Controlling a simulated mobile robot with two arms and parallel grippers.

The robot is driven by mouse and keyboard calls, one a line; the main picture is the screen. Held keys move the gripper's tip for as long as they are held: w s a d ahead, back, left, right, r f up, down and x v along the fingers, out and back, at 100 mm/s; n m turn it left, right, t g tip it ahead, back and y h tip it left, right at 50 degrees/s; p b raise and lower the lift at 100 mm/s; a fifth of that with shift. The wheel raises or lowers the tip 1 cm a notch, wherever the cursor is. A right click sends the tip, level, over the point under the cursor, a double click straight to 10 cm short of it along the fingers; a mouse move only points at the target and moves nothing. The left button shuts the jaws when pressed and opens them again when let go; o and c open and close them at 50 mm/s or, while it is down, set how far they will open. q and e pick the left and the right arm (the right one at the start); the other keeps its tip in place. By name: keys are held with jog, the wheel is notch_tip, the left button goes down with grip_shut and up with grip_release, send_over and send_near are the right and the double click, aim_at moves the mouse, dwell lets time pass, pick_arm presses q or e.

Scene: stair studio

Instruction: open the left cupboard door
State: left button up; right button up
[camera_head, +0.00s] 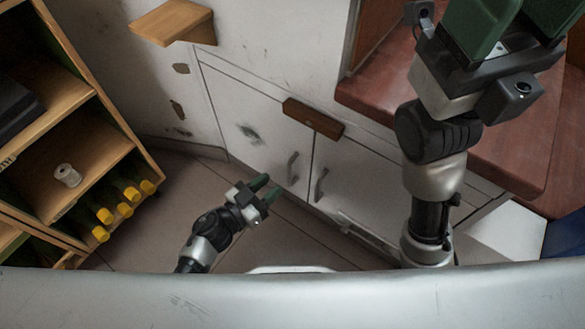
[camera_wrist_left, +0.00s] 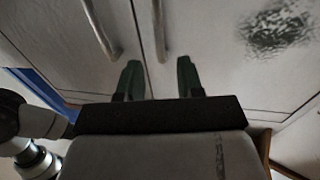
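The left cupboard door (camera_head: 240,105) is white with a dark scuff and looks shut. Its curved metal handle (camera_head: 292,168) stands near the door's right edge. My left gripper (camera_head: 267,188) is open and empty, low in front of this door and apart from the handle. In the left wrist view the scuffed left door (camera_wrist_left: 225,50) is on the right. Its handle (camera_wrist_left: 160,28) lines up between my two green fingertips (camera_wrist_left: 159,75), beyond them. My right gripper (camera_head: 515,25) is raised at the upper right, its green fingers apart, with the tips cut off by the picture edge.
The right cupboard door (camera_head: 355,190) is shut, its handle (camera_head: 321,185) close beside the left one. A wooden block (camera_head: 313,118) sits above the doors. A shelf (camera_head: 85,165) with yellow-capped bottles stands left. Reddish steps (camera_head: 400,95) rise right. Floor (camera_head: 175,190) before the left door is clear.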

aim_at(290, 170)
pick_arm(q)
jog(key=shift+b+x, duration=1.15)
jog(key=shift+x, duration=2.45)
grip_shut()
